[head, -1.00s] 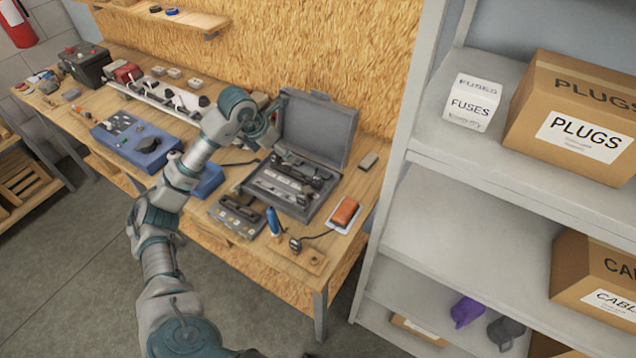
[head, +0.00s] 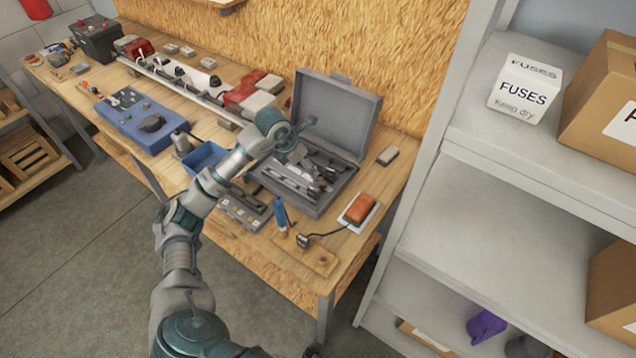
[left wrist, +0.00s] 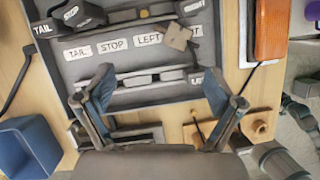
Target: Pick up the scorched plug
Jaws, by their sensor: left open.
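My left gripper (head: 312,172) is over the open grey case (head: 327,109) on the workbench. In the left wrist view the left gripper (left wrist: 160,88) is open, with nothing between its fingers. Below it are the case's slots, with labels such as TAIL, STOP and LEFT. A small tan tag-like piece (left wrist: 178,36) lies across the labels. Several plugs sit in the power strip (head: 180,88). I cannot tell which plug is scorched. My right gripper is not in view.
A blue-handled screwdriver (head: 281,216) stands near the case's front. A blue bin (head: 204,158) and a blue panel (head: 140,120) are left of my arm. A grey shelf (head: 480,195) with a FUSES box (head: 525,88) rises at the right.

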